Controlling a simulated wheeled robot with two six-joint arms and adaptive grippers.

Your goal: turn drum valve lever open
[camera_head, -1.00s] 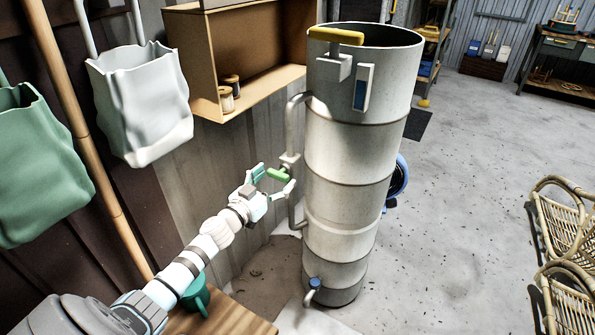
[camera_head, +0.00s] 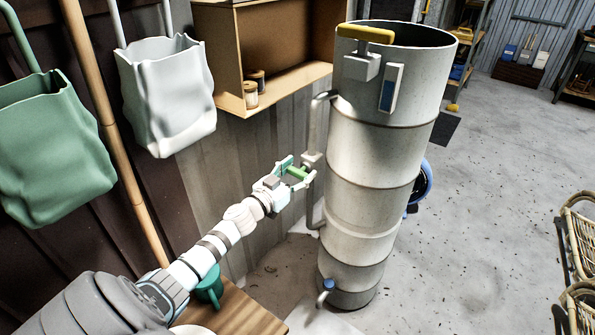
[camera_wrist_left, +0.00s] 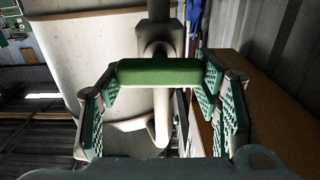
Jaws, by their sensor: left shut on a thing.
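The tall pale ribbed drum (camera_head: 372,170) stands upright in the middle of the head view, with a grey side pipe (camera_head: 315,125) on its left. A valve on this pipe carries a short green lever (camera_head: 297,173), which lies crosswise in the left wrist view (camera_wrist_left: 160,71). My left gripper (camera_head: 302,169) is at the valve, shut on the lever, with its green padded fingers (camera_wrist_left: 160,80) at the lever's two ends. The fingers partly hide the lever in the head view. My right gripper is not in view.
A yellow handle (camera_head: 366,33) sits at the drum's rim, and a small blue-topped tap (camera_head: 328,286) at its foot. A wooden shelf (camera_head: 290,84) and a white bag (camera_head: 168,95) hang on the left wall.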

